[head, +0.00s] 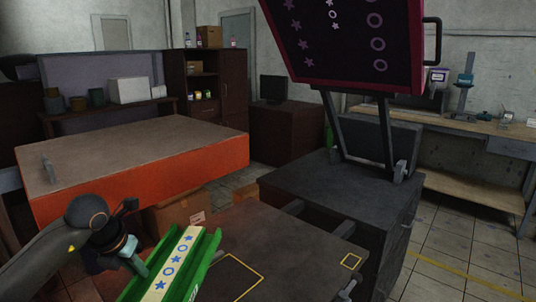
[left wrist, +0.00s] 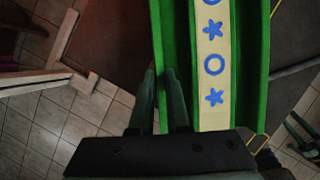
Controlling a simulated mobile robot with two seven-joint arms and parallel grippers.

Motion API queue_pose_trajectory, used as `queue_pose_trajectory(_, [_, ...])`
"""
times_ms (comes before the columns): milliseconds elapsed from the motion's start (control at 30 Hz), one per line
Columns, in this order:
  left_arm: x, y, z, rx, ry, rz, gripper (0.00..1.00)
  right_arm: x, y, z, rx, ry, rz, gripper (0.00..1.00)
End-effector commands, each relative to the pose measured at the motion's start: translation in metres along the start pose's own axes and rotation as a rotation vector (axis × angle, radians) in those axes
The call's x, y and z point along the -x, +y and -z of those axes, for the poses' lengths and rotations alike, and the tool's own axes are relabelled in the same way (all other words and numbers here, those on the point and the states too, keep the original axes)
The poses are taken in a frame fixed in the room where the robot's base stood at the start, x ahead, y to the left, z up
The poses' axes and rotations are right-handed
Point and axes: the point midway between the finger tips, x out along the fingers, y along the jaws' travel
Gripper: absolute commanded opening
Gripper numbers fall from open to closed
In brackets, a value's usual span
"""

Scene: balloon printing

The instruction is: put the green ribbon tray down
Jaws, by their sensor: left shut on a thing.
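The green ribbon tray (head: 205,254) is a long green channel with a pale ribbon (head: 168,272) printed with blue stars and rings. My left gripper (head: 140,268) is shut on the tray's left side wall in the head view. In the left wrist view the tray (left wrist: 261,70) runs up the picture, and the left gripper's fingers (left wrist: 163,100) are at its left wall. The tray is over the dark work table (head: 290,255), beside a yellow-outlined rectangle. Whether it touches the table I cannot tell. Its near end is cut off.
A purple-black printing screen (head: 345,50) stands raised on a dark cabinet (head: 335,205) at right. A large orange-sided table (head: 140,175) stands behind the tray. A cardboard box (head: 180,214) is under it.

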Motion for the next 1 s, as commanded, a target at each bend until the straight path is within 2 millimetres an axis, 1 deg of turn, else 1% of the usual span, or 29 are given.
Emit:
queue_pose_trajectory(167, [0.002, -0.002, 0.007, -0.127, -0.006, 0.054, 0.0, 0.0, 0.0, 0.0, 0.0, 0.0, 0.0, 0.5])
queue_pose_trajectory(367, [0.001, -0.007, 0.021, -0.342, -0.007, 0.143, 0.0, 0.0, 0.0, 0.0, 0.0, 0.0, 0.001, 0.5])
queue_pose_trajectory(667, [0.002, -0.017, 0.053, -0.82, -0.005, 0.343, 0.0, 0.0, -0.001, 0.0, 0.0, -0.001, 0.001, 0.5])
queue_pose_trajectory(1000, [0.009, -0.023, 0.093, -1.426, -0.005, 0.592, 0.0, 0.0, -0.001, 0.0, -0.001, -0.001, 0.001, 0.5])
